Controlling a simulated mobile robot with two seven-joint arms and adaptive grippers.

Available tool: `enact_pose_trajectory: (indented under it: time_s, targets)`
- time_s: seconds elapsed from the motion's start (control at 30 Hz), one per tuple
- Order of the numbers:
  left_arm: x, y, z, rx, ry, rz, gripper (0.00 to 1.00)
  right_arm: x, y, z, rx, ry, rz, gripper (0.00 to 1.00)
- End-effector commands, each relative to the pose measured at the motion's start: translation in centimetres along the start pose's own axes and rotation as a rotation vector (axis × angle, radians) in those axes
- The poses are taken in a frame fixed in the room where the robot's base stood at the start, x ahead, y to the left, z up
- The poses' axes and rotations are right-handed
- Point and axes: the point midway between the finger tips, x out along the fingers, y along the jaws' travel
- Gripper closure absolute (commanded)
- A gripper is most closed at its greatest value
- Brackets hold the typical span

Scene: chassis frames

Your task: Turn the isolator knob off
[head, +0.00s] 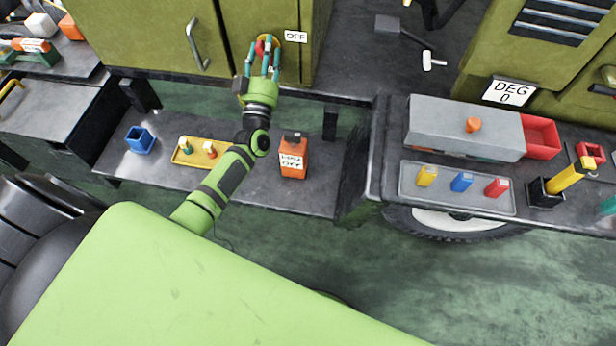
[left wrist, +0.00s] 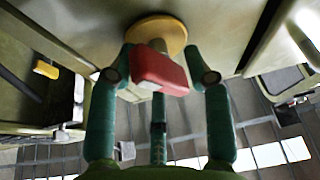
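The red isolator knob (head: 262,45) sits on a round yellow plate on the olive cabinet front. It also shows in the left wrist view as a red block (left wrist: 158,72) in front of the yellow disc (left wrist: 157,32), slightly tilted. A label (head: 296,36) right of the knob reads OFF. My left gripper (head: 264,58) is at the knob, with green fingers on both sides of it and a third finger below. The fingertips bend inward and appear closed against the knob's sides; the exact contact is partly hidden. My right gripper is not in view.
A cabinet handle (head: 197,45) stands left of the knob. Below, a shelf holds a blue box (head: 140,139), a yellow tray (head: 187,161) and an orange block (head: 293,158) labelled OFF. At the right are a grey tray (head: 458,202) and a sign (head: 509,91) reading DEG 0.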

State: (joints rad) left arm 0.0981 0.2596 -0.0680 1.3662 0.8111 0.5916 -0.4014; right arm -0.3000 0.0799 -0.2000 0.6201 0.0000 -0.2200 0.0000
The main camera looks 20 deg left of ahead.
Motion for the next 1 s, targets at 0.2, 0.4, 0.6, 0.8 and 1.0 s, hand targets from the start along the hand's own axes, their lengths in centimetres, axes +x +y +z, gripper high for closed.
enact_pose_trajectory:
  time_s: [0.2, 0.4, 0.6, 0.8, 1.0]
  targets:
    - [-2.8, -0.2, 0.3, 0.166, -0.005, 0.066, 0.51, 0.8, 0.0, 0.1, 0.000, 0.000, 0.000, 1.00]
    - [-6.8, -0.4, 0.2, 0.164, -0.003, 0.065, 0.51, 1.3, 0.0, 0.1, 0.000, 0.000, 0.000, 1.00]
    - [-8.2, 2.5, 1.4, 0.146, -0.107, 0.164, 0.51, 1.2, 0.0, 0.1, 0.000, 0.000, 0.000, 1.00]
    - [-10.1, 5.7, 3.1, 0.134, -0.246, 0.274, 0.51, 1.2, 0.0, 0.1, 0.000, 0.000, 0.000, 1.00]
    - [-12.6, 8.3, 4.7, 0.137, -0.397, 0.372, 0.51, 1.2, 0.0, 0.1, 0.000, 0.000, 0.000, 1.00]
